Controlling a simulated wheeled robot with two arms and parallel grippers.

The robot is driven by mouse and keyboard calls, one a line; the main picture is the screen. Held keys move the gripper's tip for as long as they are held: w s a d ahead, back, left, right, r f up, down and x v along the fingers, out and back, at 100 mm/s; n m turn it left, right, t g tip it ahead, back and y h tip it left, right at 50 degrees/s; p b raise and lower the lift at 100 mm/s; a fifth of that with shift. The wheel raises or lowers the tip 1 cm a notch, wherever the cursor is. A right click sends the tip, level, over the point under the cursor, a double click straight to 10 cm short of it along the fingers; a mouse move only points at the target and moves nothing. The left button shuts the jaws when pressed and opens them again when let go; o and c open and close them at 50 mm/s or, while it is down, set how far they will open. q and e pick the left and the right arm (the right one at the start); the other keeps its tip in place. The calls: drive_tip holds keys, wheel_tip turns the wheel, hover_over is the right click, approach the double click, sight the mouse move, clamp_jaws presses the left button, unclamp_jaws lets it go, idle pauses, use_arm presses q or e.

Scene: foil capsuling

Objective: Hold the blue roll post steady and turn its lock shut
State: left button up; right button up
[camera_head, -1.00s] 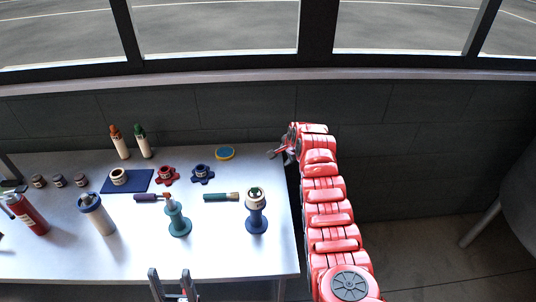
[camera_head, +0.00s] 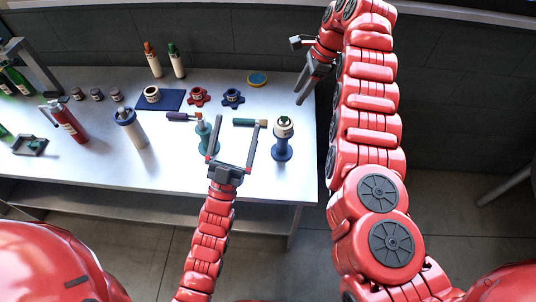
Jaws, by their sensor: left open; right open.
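The blue roll post (camera_head: 282,147) stands upright near the right end of the table, with a pale roll and a dark green piece at its top. Its lock is too small to make out. My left gripper (camera_head: 240,122) is open, its two fingers spread just left of the blue post, apart from it in the picture. My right gripper (camera_head: 304,88) is open and empty, at the table's right edge, behind and to the right of the post.
A teal post (camera_head: 204,135) stands beside my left gripper's left finger. A green-handled brush (camera_head: 245,122) lies between the posts. A white canister (camera_head: 130,128), a red extinguisher (camera_head: 68,122), and red (camera_head: 198,96) and blue (camera_head: 232,97) knobs stand farther left or behind.

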use_arm(q)
drive_tip(key=w+d+f+g, duration=0.4)
drive_tip(key=w+f+g, duration=0.1)
drive_tip(key=f+g, duration=0.1)
drive_tip(key=g+y, duration=0.3)
drive_tip(key=g, duration=0.3)
approach(283, 138)
drive_tip(key=shift+n+g, duration=0.3)
drive_tip(key=x, duration=0.9)
drive_tip(key=a+r+x, duration=0.1)
drive_tip(key=x, duration=0.3)
drive_tip(key=shift+w+d, duration=0.1)
drive_tip(key=shift+w, duration=0.45)
drive_tip(key=shift+c, duration=0.2)
clamp_jaws()
